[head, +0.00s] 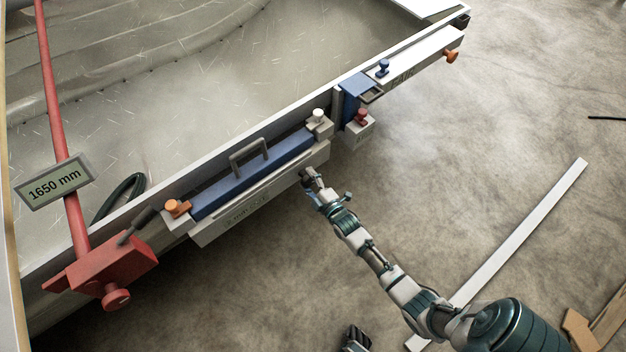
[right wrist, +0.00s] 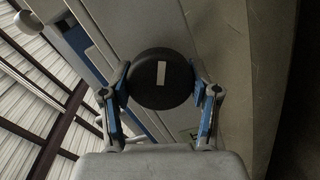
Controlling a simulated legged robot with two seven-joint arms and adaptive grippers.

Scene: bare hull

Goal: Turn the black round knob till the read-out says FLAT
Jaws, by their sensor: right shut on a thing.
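The black round knob (right wrist: 146,88) shows in the right wrist view, with a white bar mark upright in the picture. My right gripper (right wrist: 162,92) has its blue-padded fingers on both sides of it. In the head view my right gripper (head: 308,180) is at the right end of a pale bar (head: 215,232) below the blue level-like body (head: 235,185) on the hull's edge; the knob is hidden there. Faint lettering on the bar seems to start with "2 mm"; the rest is unclear. A dark gripper-like part (head: 356,340), perhaps my left gripper, shows at the bottom edge.
A red clamp (head: 100,270) with a red bar and a "1650 mm" display (head: 54,182) is at left. A second blue fixture (head: 358,90) with a pale arm is at upper right. A white strip (head: 530,218) and brown pieces (head: 580,325) lie on the floor at right.

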